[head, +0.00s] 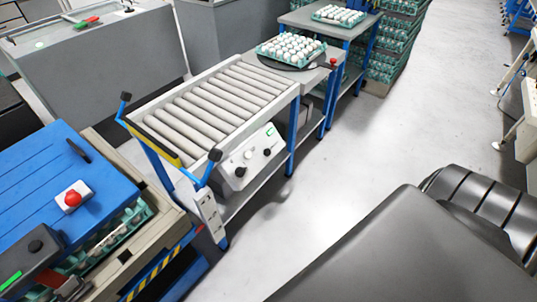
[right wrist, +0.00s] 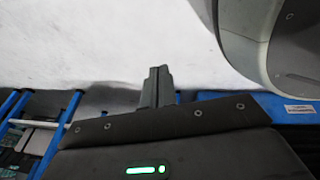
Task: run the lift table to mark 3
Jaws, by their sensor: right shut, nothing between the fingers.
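A roller-topped table (head: 196,116) with blue legs stands in the middle of the head view. On its front side is a pale control box (head: 249,158) with black knobs and a small green display. A pale upright plate (head: 209,215) with small markings is at its near corner; the markings are too small to read. I cannot tell the table's height mark. My right gripper (right wrist: 159,72) shows in the right wrist view, shut and empty, with pale floor behind its fingertips. It is not in the head view. My left gripper is in neither view.
A blue-topped unit (head: 62,190) with a red button (head: 73,198) stands at lower left, egg trays beneath its top. A green tray of eggs (head: 291,65) sits beyond the rollers, near another red button (head: 333,62). Stacked green crates stand behind. The floor (head: 330,170) right of the table is clear.

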